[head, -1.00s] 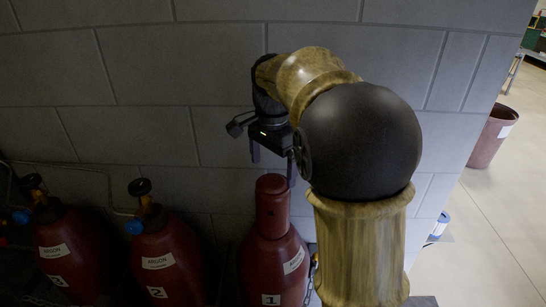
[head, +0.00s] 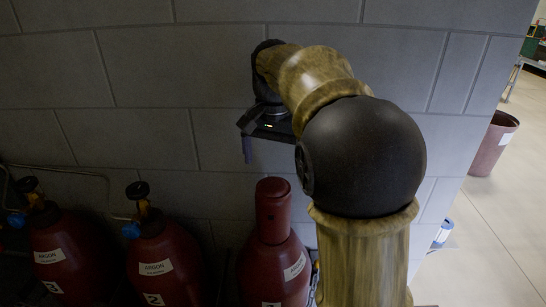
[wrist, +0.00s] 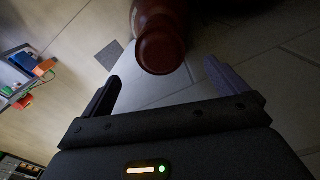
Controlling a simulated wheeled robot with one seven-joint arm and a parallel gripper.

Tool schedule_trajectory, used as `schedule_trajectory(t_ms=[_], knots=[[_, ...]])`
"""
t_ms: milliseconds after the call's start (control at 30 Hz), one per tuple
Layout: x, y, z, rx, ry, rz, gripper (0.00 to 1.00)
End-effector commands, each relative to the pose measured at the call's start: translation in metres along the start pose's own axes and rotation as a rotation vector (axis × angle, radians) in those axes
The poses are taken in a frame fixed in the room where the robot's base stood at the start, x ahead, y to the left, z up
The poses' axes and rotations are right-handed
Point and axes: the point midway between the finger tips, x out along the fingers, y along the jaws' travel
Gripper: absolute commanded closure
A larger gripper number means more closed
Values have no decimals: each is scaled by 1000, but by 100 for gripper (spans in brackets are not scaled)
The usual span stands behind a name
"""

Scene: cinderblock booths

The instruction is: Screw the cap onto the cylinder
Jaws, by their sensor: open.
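A dark red cylinder (head: 268,272) labelled 1 stands upright against the wall, with a tall red cap (head: 272,212) upright on its top. I cannot tell how tightly the cap sits. My gripper (head: 265,150) is open and empty, above the cap and apart from it. One finger shows in the head view; the other is hidden. In the wrist view the cap's round end (wrist: 160,52) lies between and beyond the two spread fingers, with no contact visible.
Two more red cylinders labelled argon (head: 157,262) (head: 58,250), with valves and tubing, stand at the left. A grey block wall (head: 140,60) is close behind. A reddish bin (head: 493,145) stands on open floor at the right.

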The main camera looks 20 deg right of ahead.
Motion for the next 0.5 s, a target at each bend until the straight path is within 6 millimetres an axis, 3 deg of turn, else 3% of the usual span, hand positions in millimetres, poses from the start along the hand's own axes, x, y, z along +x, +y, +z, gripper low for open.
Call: schedule_trajectory(t_ms=[33,500], knots=[[11,0,0,0,0,0,2],[56,0,0,0,0,0,2]])
